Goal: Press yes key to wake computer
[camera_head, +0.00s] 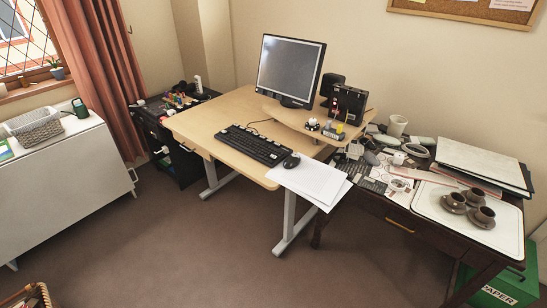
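A black keyboard (256,145) lies on the light wooden desk (200,122), towards its front right edge. The single keys are too small to read, so I cannot tell which one is the yes key. A monitor (291,70) with a blank grey screen stands on a raised shelf at the back of the desk. A black mouse (291,161) lies just right of the keyboard. Neither of my grippers shows in the head view.
White papers (312,180) overhang the desk's front right corner. A cluttered dark side table (378,207) stands at right, with a white tray (450,218) of brown cups. A white cabinet (70,180) stands at left. The carpet (190,245) before the desk is clear.

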